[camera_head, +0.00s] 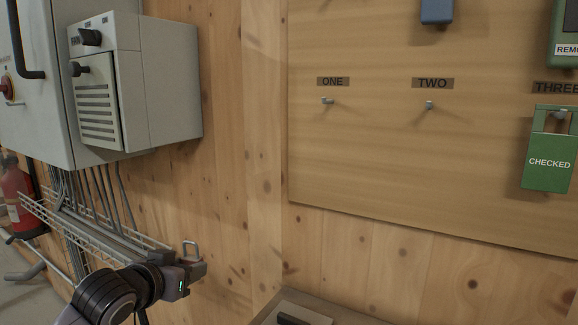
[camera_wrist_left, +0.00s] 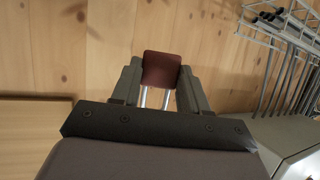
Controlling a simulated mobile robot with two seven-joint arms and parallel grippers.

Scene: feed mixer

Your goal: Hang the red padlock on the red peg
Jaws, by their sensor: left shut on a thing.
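My left gripper (camera_head: 194,270) is at the lower left of the head view, in front of the wooden wall. In the left wrist view the padlock's dark red body (camera_wrist_left: 161,68) is between the two fingers (camera_wrist_left: 160,85). Grey pegs stick out of the board under the labels ONE (camera_head: 327,100) and TWO (camera_head: 429,105), both bare. No peg in view looks red. The padlock is well left of and below these pegs, touching neither. My right gripper is not in view.
A green CHECKED tag (camera_head: 549,162) hangs under label THREE. A grey cabinet (camera_head: 150,85) juts out at upper left, with a wire cable tray (camera_head: 90,225) below. A brown surface (camera_head: 283,300) with a dark object is at bottom centre. The wall right of the gripper is clear.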

